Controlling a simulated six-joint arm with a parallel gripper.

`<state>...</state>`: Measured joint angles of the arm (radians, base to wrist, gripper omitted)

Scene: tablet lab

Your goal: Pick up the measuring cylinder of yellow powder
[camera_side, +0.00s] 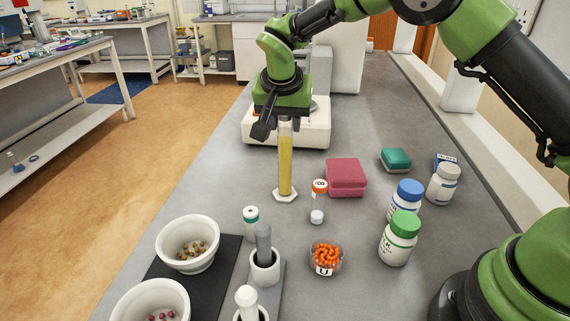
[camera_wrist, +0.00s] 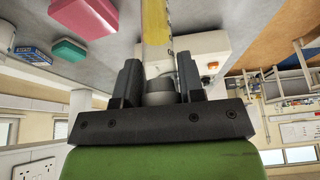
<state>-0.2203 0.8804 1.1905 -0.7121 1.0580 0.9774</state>
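The measuring cylinder of yellow powder (camera_side: 285,165) stands upright on the grey bench on a white foot, in the middle of the side view. It is clear with yellow powder along most of its height. My gripper (camera_side: 279,124) is at its top end, pointing down. In the wrist view the cylinder (camera_wrist: 156,28) runs between the two fingers of my gripper (camera_wrist: 159,66). The fingers are apart, one on each side, with a narrow gap visible beside it. The rim is partly hidden by my gripper.
A white balance (camera_side: 255,131) stands close behind the cylinder. A pink box (camera_side: 346,177) and an orange-capped vial (camera_side: 319,203) are to its right. Several bottles, a bowl of orange capsules (camera_side: 325,258) and mortars (camera_side: 188,244) stand nearer the camera. Bench left of the cylinder is clear.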

